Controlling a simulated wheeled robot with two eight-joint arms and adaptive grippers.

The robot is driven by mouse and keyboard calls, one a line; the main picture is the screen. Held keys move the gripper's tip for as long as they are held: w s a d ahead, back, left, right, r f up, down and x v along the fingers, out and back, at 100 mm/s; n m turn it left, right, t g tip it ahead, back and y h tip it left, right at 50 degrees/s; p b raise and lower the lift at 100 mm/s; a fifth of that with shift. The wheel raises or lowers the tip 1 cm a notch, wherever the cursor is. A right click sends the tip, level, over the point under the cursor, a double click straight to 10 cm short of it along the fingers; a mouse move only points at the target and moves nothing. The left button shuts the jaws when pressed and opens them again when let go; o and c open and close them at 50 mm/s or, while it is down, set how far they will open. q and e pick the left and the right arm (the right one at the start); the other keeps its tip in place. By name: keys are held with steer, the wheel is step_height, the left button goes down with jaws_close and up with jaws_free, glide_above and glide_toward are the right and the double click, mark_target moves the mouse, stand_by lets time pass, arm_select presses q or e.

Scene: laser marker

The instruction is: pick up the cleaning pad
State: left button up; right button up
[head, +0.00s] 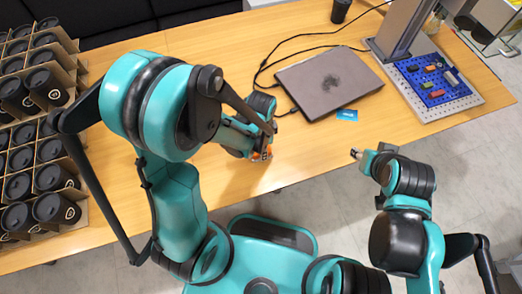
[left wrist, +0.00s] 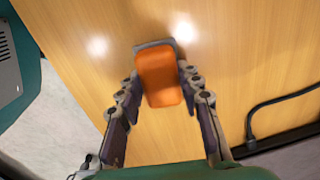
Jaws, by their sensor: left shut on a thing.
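The cleaning pad, an orange block with a grey edge (left wrist: 160,80), is between the two fingers of my left gripper (left wrist: 160,84) in the left wrist view. The fingers touch its two sides, shut on it. In the head view my left gripper (head: 262,153) is over the front part of the wooden table, and only small bits of orange show at its fingers. I cannot tell whether the pad touches the table. My right gripper (head: 357,154) is just off the table's front edge, far from the pad; its fingers are too small to read.
A closed laptop (head: 328,82) with cables lies behind, with a blue card (head: 347,115) beside it. The laser marker (head: 400,28) stands at the back right over a blue bed (head: 418,88) with several small coloured pieces. Boxes of black cups (head: 38,92) fill the left end.

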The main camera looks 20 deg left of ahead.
arm_select(q)
steer(key=shift+r+p, duration=0.4)
steer(key=shift+r, duration=0.2)
step_height(320, 180, up, 3)
steer(key=shift+p, duration=0.9)
steer(key=w+d+r+p, duration=0.3)
steer(key=d+r, duration=0.3)
steer(key=d, duration=0.5)
steer(key=shift+d+r+p, duration=0.15)
steer(key=shift+r+p, duration=0.25)
steer(key=shift+o, duration=0.8)
steer(key=shift+c, duration=0.2)
